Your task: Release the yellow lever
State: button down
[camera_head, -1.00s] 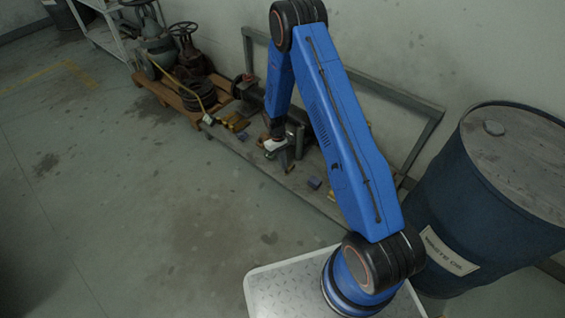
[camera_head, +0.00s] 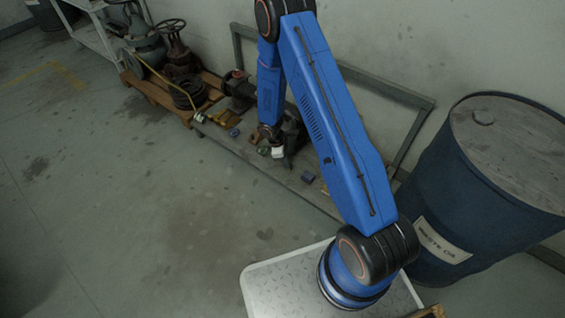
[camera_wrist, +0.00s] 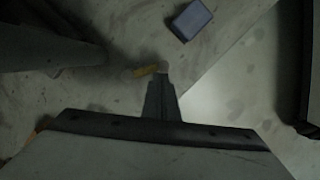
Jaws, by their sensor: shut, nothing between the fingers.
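My gripper (camera_head: 278,152) hangs low over the grey bench along the wall. In the wrist view its narrow fingers (camera_wrist: 162,72) are closed together.
A blue block (camera_wrist: 191,20) lies beyond the fingertips. A wooden pallet (camera_head: 150,90) with old valves stands at the left end of the bench (camera_head: 315,195). A large blue drum (camera_head: 440,200) stands at right. The floor in front is open.

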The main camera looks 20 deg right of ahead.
jog(key=shift+d+n, duration=0.15)
jog(key=shift+n, duration=0.15)
jog(key=shift+s+d, duration=0.1)
jog(key=shift+d, duration=0.2)
dwell(0.3)
jog(key=a, duration=0.2)
jog(key=w+a, duration=0.1)
jog(key=a, duration=0.1)
jog(key=s+v, duration=0.1)
jog(key=v, duration=0.9)
jog(key=shift+w, duration=0.25)
